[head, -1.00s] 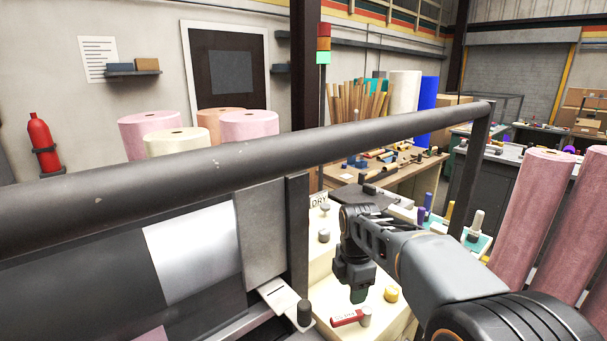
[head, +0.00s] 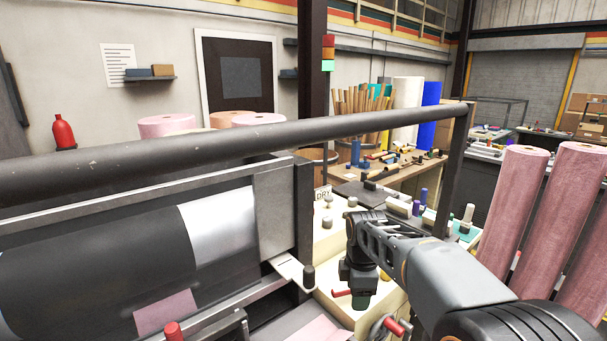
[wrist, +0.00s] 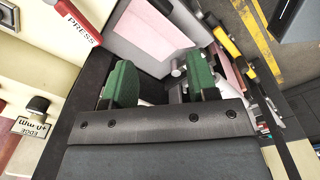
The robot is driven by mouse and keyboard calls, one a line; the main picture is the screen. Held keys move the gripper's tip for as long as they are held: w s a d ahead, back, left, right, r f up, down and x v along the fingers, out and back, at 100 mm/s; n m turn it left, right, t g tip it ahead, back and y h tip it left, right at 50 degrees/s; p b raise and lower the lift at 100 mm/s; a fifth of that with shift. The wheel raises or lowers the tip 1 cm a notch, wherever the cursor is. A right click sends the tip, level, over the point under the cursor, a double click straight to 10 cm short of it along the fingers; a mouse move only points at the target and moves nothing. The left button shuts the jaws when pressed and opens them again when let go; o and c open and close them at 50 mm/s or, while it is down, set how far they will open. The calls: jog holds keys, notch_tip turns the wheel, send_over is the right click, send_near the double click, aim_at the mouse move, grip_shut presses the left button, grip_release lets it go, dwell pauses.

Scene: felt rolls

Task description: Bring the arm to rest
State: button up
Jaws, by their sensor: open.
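My gripper (wrist: 162,85) shows in the wrist view with its two green fingers apart and nothing between them. In the head view my gripper (head: 360,299) hangs at the end of my bent arm, pointing down above the cream machine cabinet, right of the dark roller machine. Part of the fingers is hidden by my own wrist there. In the wrist view a pink felt sheet (wrist: 150,25) lies beyond the fingers, apart from them.
A thick dark rail (head: 200,145) crosses in front of the machine. A red-handled lever (head: 395,326) stands near my arm. A red PRESS label (wrist: 80,25) shows in the wrist view. Tall pink felt rolls (head: 512,205) stand at the right. A workbench (head: 400,172) with rolls is behind.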

jog(key=s+d+m+t, duration=0.1)
jog(key=s+d+m, duration=0.1)
jog(key=s+m, duration=0.6)
jog(key=s+d+f+m+t, duration=0.1)
jog(key=s+d+m+t, duration=0.1)
jog(key=s+m, duration=0.6)
jog(key=shift+s+f+m+t, duration=0.2)
jog(key=shift+f+m+t, duration=0.1)
jog(key=shift+m, duration=0.7)
